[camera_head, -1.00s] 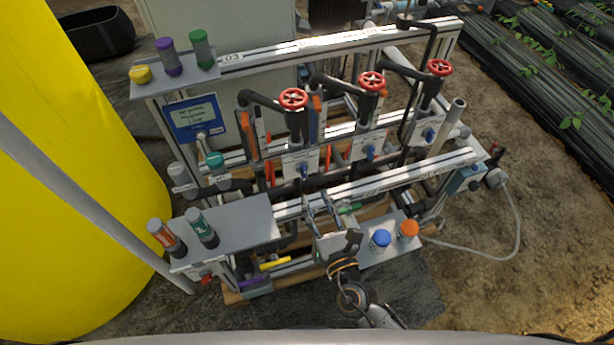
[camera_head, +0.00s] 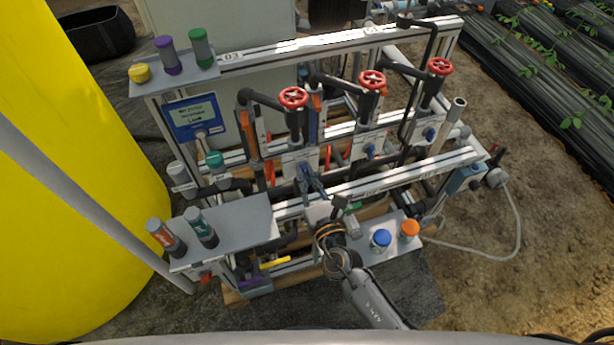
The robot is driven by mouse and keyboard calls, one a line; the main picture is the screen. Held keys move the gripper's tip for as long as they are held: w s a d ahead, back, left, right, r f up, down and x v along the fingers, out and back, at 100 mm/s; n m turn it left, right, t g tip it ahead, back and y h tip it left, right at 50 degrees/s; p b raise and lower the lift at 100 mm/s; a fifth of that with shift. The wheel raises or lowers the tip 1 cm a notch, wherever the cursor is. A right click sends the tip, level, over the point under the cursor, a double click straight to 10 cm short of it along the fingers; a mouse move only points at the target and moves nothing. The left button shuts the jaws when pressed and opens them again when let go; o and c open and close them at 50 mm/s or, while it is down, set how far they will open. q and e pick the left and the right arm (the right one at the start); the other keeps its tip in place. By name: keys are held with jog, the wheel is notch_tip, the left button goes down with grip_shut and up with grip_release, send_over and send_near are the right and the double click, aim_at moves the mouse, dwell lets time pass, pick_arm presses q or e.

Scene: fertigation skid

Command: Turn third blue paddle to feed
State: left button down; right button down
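Three small blue paddles sit in a row on pale plates: a left one (camera_head: 304,170), a middle one (camera_head: 370,151) and a right one (camera_head: 429,134). Which counts as the third is not legible from here. My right gripper (camera_head: 310,179) reaches up from below, its fingertips at the left paddle and partly covering it. The fingers look close together, but I cannot tell whether they grip or touch the paddle. My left gripper is not in view.
Red handwheels (camera_head: 293,97) on dark pipes stand above the paddles. A front rail (camera_head: 400,175) crosses just below them. A grey shelf (camera_head: 240,225) with two bottles is at left; blue (camera_head: 381,238) and orange (camera_head: 409,228) capped bottles stand at lower right.

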jog(key=shift+n, duration=0.3)
jog(key=shift+a+n+p, duration=0.1)
jog(key=shift+n+p, duration=1.6)
jog(key=shift+n, duration=2.4)
jog(key=shift+f, duration=0.1)
jog(key=c, duration=1.4)
grip_release()
jog(key=shift+s, duration=0.1)
